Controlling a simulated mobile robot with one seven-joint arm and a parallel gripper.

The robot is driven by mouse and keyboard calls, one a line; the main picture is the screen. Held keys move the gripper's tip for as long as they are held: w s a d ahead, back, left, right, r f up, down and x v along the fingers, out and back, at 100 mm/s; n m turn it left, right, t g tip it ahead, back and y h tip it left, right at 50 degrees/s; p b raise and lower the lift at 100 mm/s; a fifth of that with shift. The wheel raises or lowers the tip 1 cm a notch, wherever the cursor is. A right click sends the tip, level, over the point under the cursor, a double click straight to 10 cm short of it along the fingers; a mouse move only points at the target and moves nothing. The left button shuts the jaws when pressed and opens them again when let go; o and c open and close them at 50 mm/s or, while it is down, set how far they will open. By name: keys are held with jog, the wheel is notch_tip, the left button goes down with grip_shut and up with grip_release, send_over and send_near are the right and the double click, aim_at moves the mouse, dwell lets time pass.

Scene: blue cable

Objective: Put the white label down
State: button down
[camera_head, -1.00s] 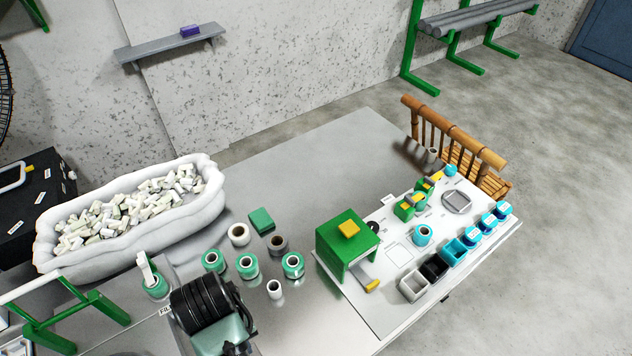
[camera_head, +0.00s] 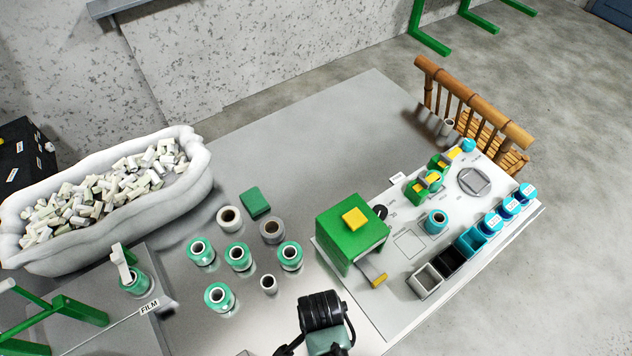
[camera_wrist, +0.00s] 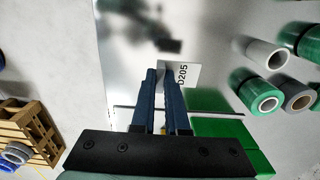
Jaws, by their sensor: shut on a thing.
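The white label (camera_wrist: 187,73), printed "D205", is at the fingertips of my gripper (camera_wrist: 161,76) in the wrist view. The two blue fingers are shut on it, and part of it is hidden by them. The grey table top (camera_wrist: 125,60) is behind it; I cannot tell how high the label is above it. In the head view my dark arm is at the bottom centre over the table (camera_head: 330,110); the fingertips and the held label cannot be made out there.
Green film rolls (camera_head: 238,257) and a green block (camera_head: 255,201) stand left of a green box-like stand (camera_head: 352,235). A white board (camera_head: 408,243) with small bins is at right. A bag of white pieces (camera_head: 190,205) lies left. The table's far part is bare.

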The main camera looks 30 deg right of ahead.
jog(key=shift+w+f+b, duration=0.1)
jog(key=shift+f+b, duration=0.25)
jog(key=shift+f, duration=3.15)
jog(key=shift+f, duration=0.15)
jog(key=c, duration=0.9)
grip_release()
notch_tip(320, 180, up, 12)
jog(key=shift+r+p, duration=0.15)
jog(key=shift+p, duration=0.65)
